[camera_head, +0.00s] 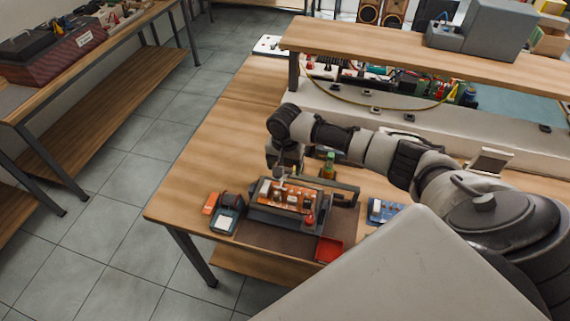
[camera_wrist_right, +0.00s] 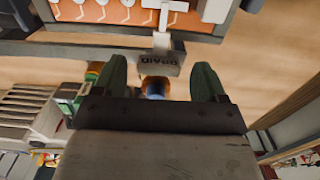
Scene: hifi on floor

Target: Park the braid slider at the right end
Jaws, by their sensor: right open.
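A grey holder with an orange panel (camera_head: 292,194) stands on the workbench; its panel edge shows at the top of the right wrist view (camera_wrist_right: 110,12). The braid slider (camera_wrist_right: 157,60), a grey block with an upside-down "BRAID" label and a white stem, sits at the holder's rail (camera_wrist_right: 80,48). In the head view my gripper hides most of it, towards the holder's left part. My right gripper (camera_wrist_right: 162,80) is open, its two dark green fingers on either side of the slider's label, apart from it. It also shows over the holder's back in the head view (camera_head: 283,172). My left gripper is out of view.
A small black-and-orange device (camera_head: 225,213) stands left of the holder. A red tray (camera_head: 329,249) lies in front, a blue board (camera_head: 382,210) to the right, and a green bottle (camera_head: 328,166) behind. A raised shelf (camera_head: 400,57) spans the back. The bench's left part is clear.

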